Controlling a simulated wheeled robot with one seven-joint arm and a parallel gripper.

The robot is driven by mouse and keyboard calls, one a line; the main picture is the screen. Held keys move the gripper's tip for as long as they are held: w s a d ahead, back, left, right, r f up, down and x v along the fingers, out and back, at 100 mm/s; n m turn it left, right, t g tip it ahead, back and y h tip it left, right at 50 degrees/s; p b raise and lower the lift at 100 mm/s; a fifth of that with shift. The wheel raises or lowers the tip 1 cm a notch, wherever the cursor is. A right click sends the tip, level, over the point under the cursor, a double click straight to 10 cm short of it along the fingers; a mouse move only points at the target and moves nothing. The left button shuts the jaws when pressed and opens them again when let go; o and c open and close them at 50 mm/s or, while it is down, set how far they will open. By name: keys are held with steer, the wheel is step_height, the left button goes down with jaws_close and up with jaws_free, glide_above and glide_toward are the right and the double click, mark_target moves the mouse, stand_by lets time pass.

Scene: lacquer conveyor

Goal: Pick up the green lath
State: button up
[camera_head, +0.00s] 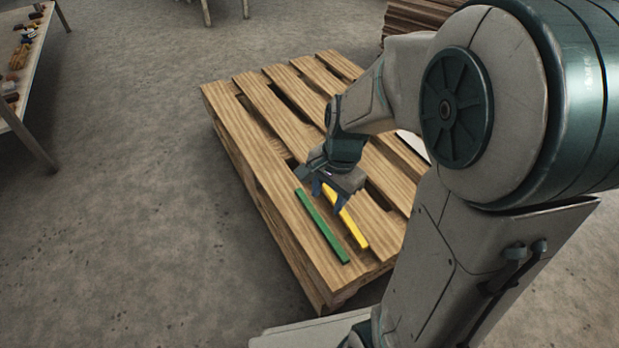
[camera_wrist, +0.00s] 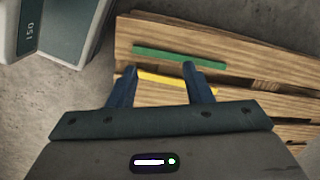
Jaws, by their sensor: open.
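The green lath (camera_head: 322,226) lies flat on a front board of the wooden pallet (camera_head: 237,112). A yellow lath (camera_head: 352,229) lies to its right, partly hidden behind my gripper in the head view. My gripper (camera_head: 330,200) is open and empty above the pallet, near the far part of the two laths. In the wrist view the green lath (camera_wrist: 178,57) lies across the picture beyond the fingertips of my gripper (camera_wrist: 157,72). The yellow lath (camera_wrist: 170,84) crosses behind and between the blue fingers there.
Gaps run between the pallet's boards. A table (camera_head: 38,38) with several small items stands at the far left. A stack of brown boards (camera_head: 412,18) is behind the pallet. The floor left of the pallet is clear.

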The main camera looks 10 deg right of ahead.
steer(key=w+f+m+p, duration=0.3)
steer(key=w+f+m, duration=0.4)
steer(key=m, duration=0.4)
steer(key=m+h+p, duration=0.2)
steer(key=m, duration=0.8)
glide_above(320, 221)
step_height(320, 221, down, 6)
steer(key=shift+m+g, duration=0.3)
steer(key=f+b, duration=0.1)
steer(key=f, duration=0.2)
steer(key=f+b, duration=0.1)
steer(key=f, duration=0.1)
steer(key=f+b, duration=0.1)
steer(key=f, duration=0.2)
steer(key=shift+d+f+b, duration=0.3)
steer(key=shift+b, duration=0.1)
steer(key=f+b, duration=0.2)
steer(key=f, duration=0.1)
steer(key=f+b, duration=0.1)
steer(key=f, duration=0.1)
steer(key=shift+s+a+f, duration=0.1)
steer(key=shift+a+f, duration=0.1)
steer(key=shift+a, duration=0.1)
steer(key=shift+r, duration=0.1)
jaws_close()
